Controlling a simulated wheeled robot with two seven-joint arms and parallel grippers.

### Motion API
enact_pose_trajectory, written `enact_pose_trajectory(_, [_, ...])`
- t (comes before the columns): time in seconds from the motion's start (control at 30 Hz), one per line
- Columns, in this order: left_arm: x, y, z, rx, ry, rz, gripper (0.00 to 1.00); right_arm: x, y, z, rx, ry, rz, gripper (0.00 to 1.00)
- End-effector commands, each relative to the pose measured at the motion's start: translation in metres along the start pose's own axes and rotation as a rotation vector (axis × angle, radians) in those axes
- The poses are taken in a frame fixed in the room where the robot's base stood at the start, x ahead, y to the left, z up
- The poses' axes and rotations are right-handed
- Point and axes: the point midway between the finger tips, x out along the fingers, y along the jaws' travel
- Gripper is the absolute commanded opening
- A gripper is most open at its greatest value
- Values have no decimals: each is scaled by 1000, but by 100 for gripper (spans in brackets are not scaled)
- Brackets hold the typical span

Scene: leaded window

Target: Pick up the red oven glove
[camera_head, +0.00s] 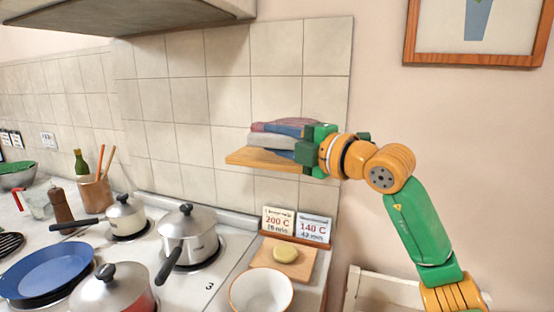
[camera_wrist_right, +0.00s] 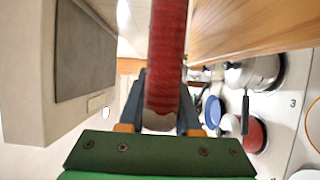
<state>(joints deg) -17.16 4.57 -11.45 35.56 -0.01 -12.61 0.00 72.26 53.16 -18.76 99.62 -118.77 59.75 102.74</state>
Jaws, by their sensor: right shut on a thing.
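The red oven glove (camera_wrist_right: 167,50) shows in the right wrist view as a long red strip with a pale end, between the two dark fingers of my right gripper (camera_wrist_right: 162,92). The gripper is shut on it. In the head view, my right gripper (camera_head: 303,143) is at the right end of a small wooden shelf (camera_head: 250,158), beside a stack of folded cloths (camera_head: 268,141). The stack shows muted red, blue and grey layers. The gripper hides its right end. I cannot tell whether the glove touches the stack. My left gripper is not in view.
The shelf is on the tiled wall above the stove. Below are a steel saucepan (camera_head: 187,236), a blue pan (camera_head: 47,270), two recipe cards (camera_head: 278,221) and a white bowl (camera_head: 261,292). A range hood (camera_head: 130,14) overhangs at upper left.

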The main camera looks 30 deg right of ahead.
Motion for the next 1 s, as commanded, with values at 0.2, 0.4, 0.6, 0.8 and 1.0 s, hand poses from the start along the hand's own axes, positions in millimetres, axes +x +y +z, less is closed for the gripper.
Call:
enact_pose_trajectory(0.2, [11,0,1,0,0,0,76,-40,48,-37,-6,2,10,0])
enact_pose_trajectory(0.4, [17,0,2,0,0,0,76,-74,69,-68,-4,1,7,0])
enact_pose_trajectory(0.6, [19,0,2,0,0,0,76,-89,79,-82,-1,1,3,0])
enact_pose_trajectory(0.8, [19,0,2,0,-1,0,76,-92,80,-84,0,-1,0,0])
enact_pose_trajectory(1.0, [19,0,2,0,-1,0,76,-92,80,-84,0,-1,0,11])
